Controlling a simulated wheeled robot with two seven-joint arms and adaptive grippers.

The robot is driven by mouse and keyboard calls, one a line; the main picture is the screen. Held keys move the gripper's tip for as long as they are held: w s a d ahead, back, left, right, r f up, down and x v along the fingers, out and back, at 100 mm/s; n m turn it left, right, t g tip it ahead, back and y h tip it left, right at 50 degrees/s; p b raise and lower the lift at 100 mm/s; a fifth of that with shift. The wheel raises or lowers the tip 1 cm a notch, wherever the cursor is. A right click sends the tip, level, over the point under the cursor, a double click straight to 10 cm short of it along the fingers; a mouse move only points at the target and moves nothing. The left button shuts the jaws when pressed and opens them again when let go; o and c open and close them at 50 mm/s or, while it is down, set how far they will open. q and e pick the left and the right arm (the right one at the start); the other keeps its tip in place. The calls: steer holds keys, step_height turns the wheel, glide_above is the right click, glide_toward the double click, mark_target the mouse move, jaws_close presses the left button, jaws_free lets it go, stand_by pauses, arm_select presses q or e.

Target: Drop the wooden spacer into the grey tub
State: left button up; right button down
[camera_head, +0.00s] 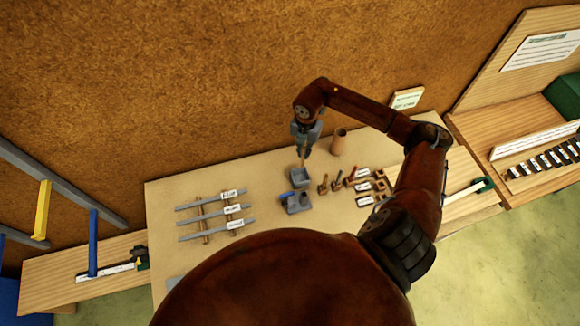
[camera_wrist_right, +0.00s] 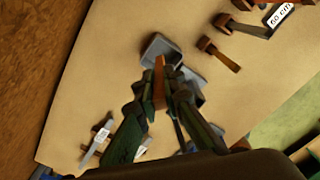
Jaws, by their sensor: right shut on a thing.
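My right gripper (camera_head: 304,147) points down over the table and is shut on the wooden spacer (camera_head: 303,160), a thin brown piece. In the right wrist view the spacer (camera_wrist_right: 158,82) shows between the two fingers of the gripper (camera_wrist_right: 162,98). The grey tub (camera_head: 299,180) stands on the table just below; it also shows in the right wrist view (camera_wrist_right: 155,44). The spacer's lower end overlaps the tub in both views; I cannot tell its exact height. My left gripper is not in view.
A blue-grey holder (camera_head: 296,204) stands in front of the tub. A brown cylindrical vessel (camera_head: 338,141) stands behind right. Several wooden-handled tools (camera_head: 337,182) lie at the right. Labelled grey bars (camera_head: 212,221) rest on wooden strips at the left. The table (camera_head: 170,192) has clear room at its back left.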

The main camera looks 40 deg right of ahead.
steer(key=f+b, duration=0.1)
steer(key=f, duration=0.1)
steer(key=f+b, duration=0.1)
steer(key=f, duration=0.1)
steer(key=f+b, duration=0.1)
steer(key=f, duration=0.1)
steer(key=shift+s, duration=0.3)
steer(key=c, duration=2.5)
jaws_free()
steer(key=shift+s+d+r, duration=0.1)
steer(key=shift+s+r, duration=0.1)
steer(key=shift+s, duration=0.25)
steer(key=shift+s+d+r, duration=0.1)
steer(key=shift+s+r, duration=0.1)
steer(key=shift+s, duration=0.2)
steer(key=o, duration=0.5)
steer(key=shift+w+a+f, duration=0.15)
steer(key=shift+w+f, duration=0.05)
steer(key=shift+w, duration=0.2)
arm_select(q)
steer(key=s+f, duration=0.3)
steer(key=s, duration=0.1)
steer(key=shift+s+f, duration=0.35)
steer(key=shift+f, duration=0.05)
arm_select(e)
steer(key=shift+o, duration=0.2)
step_height(320, 180, up, 12)
steer(key=shift+s, duration=0.3)
steer(key=shift+r, duration=0.1)
